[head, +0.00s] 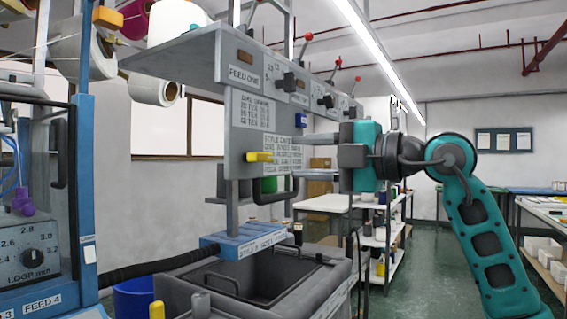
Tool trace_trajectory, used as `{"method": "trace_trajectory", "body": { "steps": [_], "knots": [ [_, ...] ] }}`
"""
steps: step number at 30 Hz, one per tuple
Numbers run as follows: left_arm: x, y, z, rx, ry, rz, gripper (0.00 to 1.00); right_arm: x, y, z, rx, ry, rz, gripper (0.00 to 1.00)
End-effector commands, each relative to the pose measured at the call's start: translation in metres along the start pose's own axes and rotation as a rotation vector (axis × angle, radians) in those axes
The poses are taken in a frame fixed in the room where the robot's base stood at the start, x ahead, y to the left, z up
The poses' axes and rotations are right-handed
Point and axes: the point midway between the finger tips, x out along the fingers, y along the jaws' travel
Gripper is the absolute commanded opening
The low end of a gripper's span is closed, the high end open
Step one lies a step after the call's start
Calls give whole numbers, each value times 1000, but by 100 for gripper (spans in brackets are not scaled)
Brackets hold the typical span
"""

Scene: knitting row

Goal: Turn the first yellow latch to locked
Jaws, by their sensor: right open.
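A yellow latch (260,157) sits on the lower part of the grey control panel (238,118), beside the style cards label. Its handle lies about level. My right gripper (306,157) comes in from the right with its two fingers apart, one above the other. It is open and empty, with its fingertips pointing left toward the latch and a gap between them in the picture. My left gripper is not in view.
The panel also carries black switches and a blue knob (302,120); red-tipped levers rise above it. A grey bin (185,292) stands below, with a yellow-capped post (156,310) in front. A blue machine frame (84,200) stands left. Shelves stand behind.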

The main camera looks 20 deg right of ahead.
Motion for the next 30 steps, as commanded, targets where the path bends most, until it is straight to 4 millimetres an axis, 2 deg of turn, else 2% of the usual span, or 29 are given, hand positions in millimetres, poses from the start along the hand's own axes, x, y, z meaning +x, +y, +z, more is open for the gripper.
{"method": "trace_trajectory", "body": {
  "steps": [1,6,11,15,30],
  "knots": [
    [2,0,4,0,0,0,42,-13,-3,1,-3,-5,-1,43],
    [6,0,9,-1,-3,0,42,-45,-2,0,-1,-4,-2,43],
    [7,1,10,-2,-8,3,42,-62,-1,0,1,-1,-1,43],
    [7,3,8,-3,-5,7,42,-67,0,0,1,0,-1,43],
    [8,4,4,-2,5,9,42,-66,-1,-1,2,5,-1,43]
  ]
}}
